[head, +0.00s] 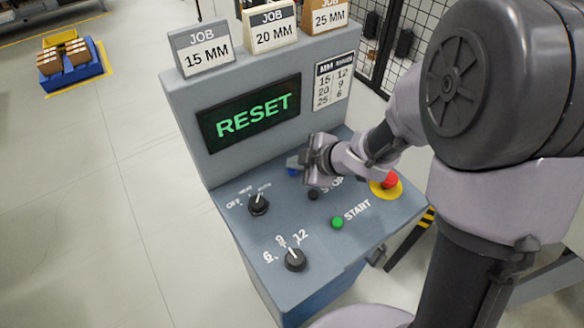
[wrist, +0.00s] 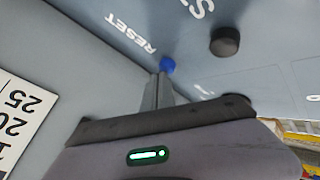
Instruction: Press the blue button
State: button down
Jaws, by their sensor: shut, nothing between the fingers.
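The blue button (wrist: 167,64) sits on the grey control panel beside the label RESET, in the wrist view. In the head view only a bit of the blue button (head: 292,166) shows at the left of my gripper. My gripper (wrist: 160,80) is shut and empty, and its fingertips are at the near edge of the blue button in the wrist view. I cannot tell whether they touch it. In the head view my gripper (head: 300,160) is low over the panel's back part, below the screen.
The panel (head: 310,225) also holds a black STOP button (head: 313,194), a green START button (head: 337,222), a red emergency button (head: 389,181) and two black knobs (head: 258,205) (head: 295,260). The screen (head: 250,113) reads RESET. Job signs (head: 205,52) stand on top.

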aim_at(295, 171)
jog(key=shift+f, duration=0.2)
jog(key=shift+r, duration=0.1)
jog(key=shift+r+p, duration=0.8)
jog(key=shift+p, duration=0.05)
jog(key=shift+r, duration=0.1)
notch_tip(295, 171, up, 5)
jog(key=p, duration=0.5)
dwell(0.5)
